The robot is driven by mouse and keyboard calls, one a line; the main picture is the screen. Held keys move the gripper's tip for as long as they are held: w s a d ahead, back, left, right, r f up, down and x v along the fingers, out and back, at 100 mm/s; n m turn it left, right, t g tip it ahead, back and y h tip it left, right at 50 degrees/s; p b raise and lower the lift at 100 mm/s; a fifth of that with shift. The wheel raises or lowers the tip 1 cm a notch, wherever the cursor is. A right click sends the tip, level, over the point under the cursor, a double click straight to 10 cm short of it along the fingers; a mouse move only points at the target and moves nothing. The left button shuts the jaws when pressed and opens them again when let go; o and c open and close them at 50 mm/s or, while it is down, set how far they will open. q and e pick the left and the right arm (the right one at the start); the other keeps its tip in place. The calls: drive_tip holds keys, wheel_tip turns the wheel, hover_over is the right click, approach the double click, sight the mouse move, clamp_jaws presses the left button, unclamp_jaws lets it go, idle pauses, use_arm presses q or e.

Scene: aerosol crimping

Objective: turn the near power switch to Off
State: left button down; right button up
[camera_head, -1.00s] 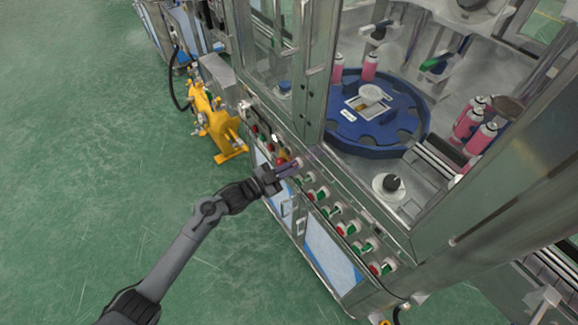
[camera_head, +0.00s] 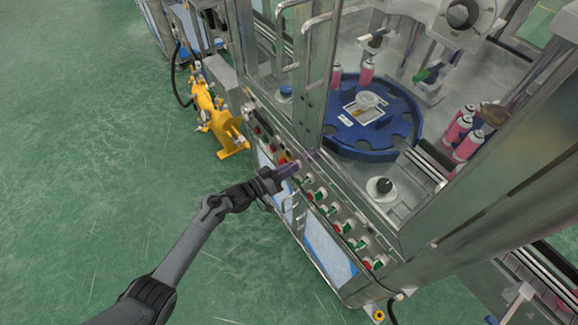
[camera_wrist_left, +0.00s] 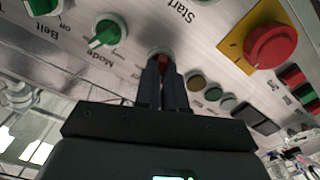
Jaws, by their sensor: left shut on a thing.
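My left gripper (camera_head: 292,169) reaches the sloping control panel (camera_head: 326,200) of the machine from the left. In the left wrist view its two fingers (camera_wrist_left: 163,80) point at the panel and are shut on a small red-handled switch (camera_wrist_left: 161,60) with a pale round base. The fingers cover much of this switch, and I cannot read a power label or its Off mark. A green knob (camera_wrist_left: 106,34) marked "Mode" sits beside it. My right gripper is not in view.
A red emergency button (camera_wrist_left: 270,46) on a yellow plate and several small round buttons (camera_wrist_left: 213,94) are close to the fingers. More green knobs (camera_head: 337,227) line the panel. A blue turntable (camera_head: 370,145) is behind it; open green floor (camera_head: 120,190) lies left.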

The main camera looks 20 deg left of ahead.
use_arm(q)
drive_tip(key=shift+n, duration=0.6)
drive_tip(key=c, duration=1.2)
unclamp_jaws()
drive_tip(key=shift+s+a, duration=0.1)
drive_tip(key=p+v, duration=0.2)
drive_tip(key=v, duration=0.8)
drive_tip(key=shift+s+a, duration=0.2)
drive_tip(key=shift+s, duration=0.05)
drive_tip(key=shift+f, duration=0.1)
